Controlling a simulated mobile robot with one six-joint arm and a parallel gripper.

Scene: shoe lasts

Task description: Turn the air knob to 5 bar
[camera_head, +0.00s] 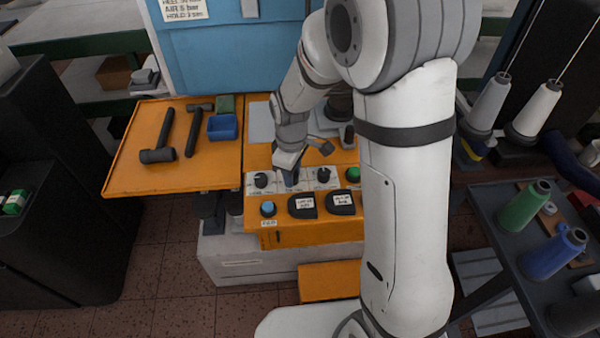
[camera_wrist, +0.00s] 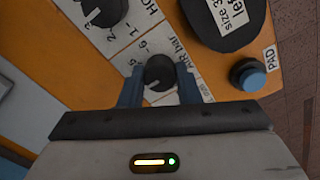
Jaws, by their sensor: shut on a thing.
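The air knob (camera_wrist: 159,72) is a round dark knob on a white label strip in the wrist view. The label beside it reads "AIR bar", with a 6 and what looks like a 5 near its edge. A pale mark shows low on the knob; its exact reading is unclear. My gripper (camera_wrist: 158,92) has one blue finger on each side of the knob and is shut on it.
In front are a blue button (camera_head: 268,208) and two black labelled pads (camera_head: 302,206) (camera_head: 342,202). Hammers (camera_head: 165,140) lie on the orange side shelf (camera_head: 135,180).

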